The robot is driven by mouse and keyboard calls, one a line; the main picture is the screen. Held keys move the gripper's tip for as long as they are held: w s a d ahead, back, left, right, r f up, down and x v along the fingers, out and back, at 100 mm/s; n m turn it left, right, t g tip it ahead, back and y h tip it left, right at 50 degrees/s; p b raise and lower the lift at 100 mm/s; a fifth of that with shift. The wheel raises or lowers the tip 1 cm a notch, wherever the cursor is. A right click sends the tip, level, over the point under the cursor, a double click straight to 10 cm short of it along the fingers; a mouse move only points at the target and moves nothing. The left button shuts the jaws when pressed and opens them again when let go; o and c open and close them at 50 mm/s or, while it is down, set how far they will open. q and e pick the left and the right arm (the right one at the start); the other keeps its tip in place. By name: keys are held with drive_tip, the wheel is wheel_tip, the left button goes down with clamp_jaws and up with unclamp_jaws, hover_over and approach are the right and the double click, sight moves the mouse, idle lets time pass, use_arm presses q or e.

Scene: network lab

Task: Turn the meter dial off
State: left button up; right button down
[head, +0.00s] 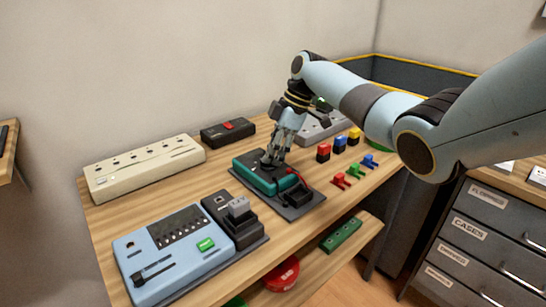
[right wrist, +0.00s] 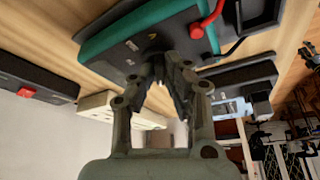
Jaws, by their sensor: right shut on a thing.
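The meter (head: 253,178) is a teal and dark device lying on a dark base on the wooden bench. It also shows in the right wrist view (right wrist: 135,40), with a red lead (right wrist: 207,20) and a black lead plugged into its end. My right gripper (head: 271,161) points down onto the meter's top face. Its fingers (right wrist: 160,78) are close together at the meter and shut on the dial, which they hide. I cannot read the dial's position. My left gripper is not in view.
A light blue tester (head: 180,258) stands at the front left, a cream power strip (head: 145,167) and a black box with a red switch (head: 228,132) behind. Coloured blocks (head: 339,145) and clips (head: 340,181) lie right of the meter. A lower shelf holds a red reel (head: 282,273).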

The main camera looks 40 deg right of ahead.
drive_tip(key=shift+f+n+g, duration=0.15)
drive_tip(key=shift+n+g, duration=0.15)
drive_tip(key=shift+n, duration=0.2)
drive_tip(key=c, duration=1.4)
unclamp_jaws()
drive_tip(key=shift+d+r, duration=0.1)
drive_tip(key=shift+r, duration=0.15)
drive_tip(key=v, duration=1.1)
drive_tip(key=shift+s+d+r, duration=0.15)
drive_tip(key=shift+r, duration=0.1)
